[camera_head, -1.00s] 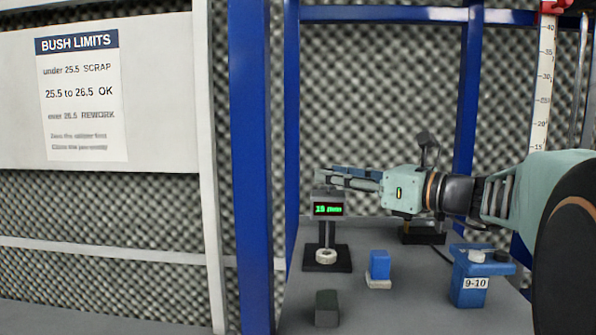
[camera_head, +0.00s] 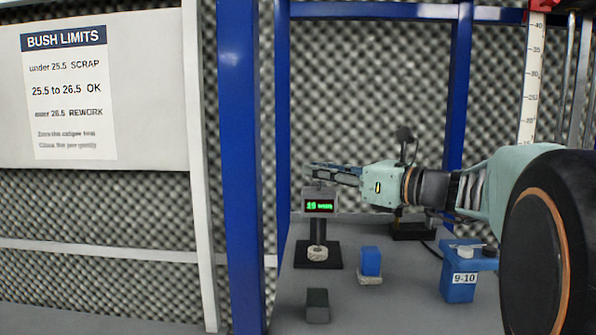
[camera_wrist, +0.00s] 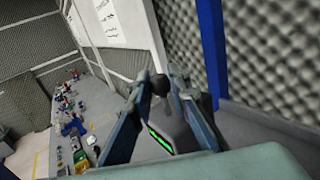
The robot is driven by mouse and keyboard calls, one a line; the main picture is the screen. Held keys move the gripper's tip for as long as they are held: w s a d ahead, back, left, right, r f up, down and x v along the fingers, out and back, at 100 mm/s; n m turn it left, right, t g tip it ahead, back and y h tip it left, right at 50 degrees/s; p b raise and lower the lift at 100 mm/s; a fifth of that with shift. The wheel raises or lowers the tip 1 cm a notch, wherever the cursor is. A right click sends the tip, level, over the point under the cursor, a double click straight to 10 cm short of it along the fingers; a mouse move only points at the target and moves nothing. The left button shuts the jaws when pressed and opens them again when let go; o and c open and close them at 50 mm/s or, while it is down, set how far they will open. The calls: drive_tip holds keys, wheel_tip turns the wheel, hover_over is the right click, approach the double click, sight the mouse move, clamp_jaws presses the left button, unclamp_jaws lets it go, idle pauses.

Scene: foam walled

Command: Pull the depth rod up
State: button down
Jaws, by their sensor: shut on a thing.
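The depth gauge (camera_head: 311,194) is a grey head with a green-lit display (camera_head: 320,206) on a dark post and flat black base. Its display also glows in the wrist view (camera_wrist: 160,138). My gripper (camera_head: 316,171) is just above the gauge head, reaching in from the right. In the wrist view my gripper (camera_wrist: 158,78) has its fingers on either side of a dark round knob (camera_wrist: 160,86), which seems to top the depth rod. It is shut on this. The rod's shaft is mostly hidden. A pale ring (camera_head: 318,254) sits on the base under the post.
A blue block (camera_head: 371,261) on a pale piece, a dark grey block (camera_head: 317,305) and a blue holder marked 9-10 (camera_head: 459,285) stand on the grey bench (camera_head: 390,310). Blue posts (camera_head: 240,170) frame it. A bush limits sign (camera_head: 68,90) hangs left.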

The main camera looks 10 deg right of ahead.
drive_tip(key=shift+r, duration=0.15)
wheel_tip(320, 180, up, 4)
drive_tip(key=p, duration=0.3)
drive_tip(key=c, duration=1.8)
unclamp_jaws()
drive_tip(key=shift+s+d, duration=0.1)
drive_tip(key=v, duration=0.7)
drive_tip(key=shift+s+d+f, duration=0.1)
drive_tip(key=shift+s+f, duration=0.1)
